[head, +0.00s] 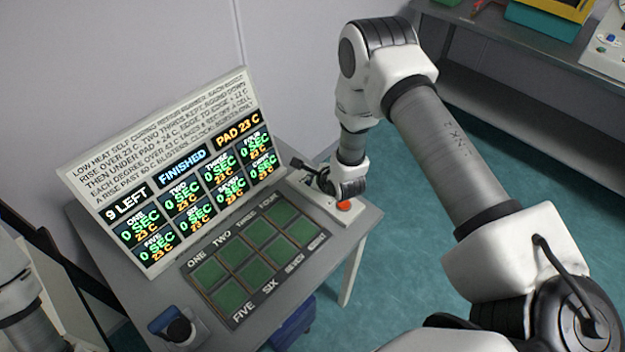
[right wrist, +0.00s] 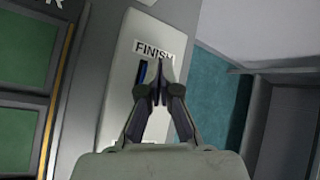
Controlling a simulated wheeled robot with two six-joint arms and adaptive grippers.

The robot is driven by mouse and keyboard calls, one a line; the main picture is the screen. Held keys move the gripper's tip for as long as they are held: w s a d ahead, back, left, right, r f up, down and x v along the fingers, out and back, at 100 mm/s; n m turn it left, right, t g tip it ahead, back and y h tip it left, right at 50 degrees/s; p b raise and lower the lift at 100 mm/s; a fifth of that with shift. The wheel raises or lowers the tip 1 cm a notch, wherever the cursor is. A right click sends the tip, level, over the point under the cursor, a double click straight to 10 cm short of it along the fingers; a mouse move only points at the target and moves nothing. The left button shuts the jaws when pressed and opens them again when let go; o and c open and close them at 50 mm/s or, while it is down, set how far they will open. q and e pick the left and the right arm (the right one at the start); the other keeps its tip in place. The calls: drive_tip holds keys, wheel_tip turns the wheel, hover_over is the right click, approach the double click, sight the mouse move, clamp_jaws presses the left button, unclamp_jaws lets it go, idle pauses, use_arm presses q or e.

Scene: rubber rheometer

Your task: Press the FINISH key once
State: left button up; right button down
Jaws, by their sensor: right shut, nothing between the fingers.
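The FINISH label (right wrist: 158,50) is on a pale key box (right wrist: 122,75) in the right wrist view. A narrow blue part (right wrist: 142,72) shows just left of my fingertips. In the head view the key box (head: 325,205) stands at the table's right edge, with an orange-red button (head: 344,205) on its near end. My right gripper (head: 301,165) is over the far part of the box. In the right wrist view the gripper (right wrist: 157,90) is shut and empty, its tips just below the label. Contact cannot be told, and the fingers hide part of the box.
A display board (head: 165,160) reads "FINISHED", "9 LEFT" and 0 SEC in its cells. A panel of green pads (head: 230,297) lies left of the key box. A shelf unit (head: 540,62) stands behind, right.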

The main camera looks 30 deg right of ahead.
drive_tip(key=shift+s, duration=0.1)
drive_tip(key=shift+d+r+p, duration=0.1)
drive_tip(key=shift+r+p, duration=0.4)
drive_tip(key=shift+r, duration=0.35)
drive_tip(key=shift+w+r, duration=0.2)
drive_tip(key=shift+r, duration=0.1)
drive_tip(key=shift+r+p, duration=1.45)
drive_tip(key=shift+r, duration=0.8)
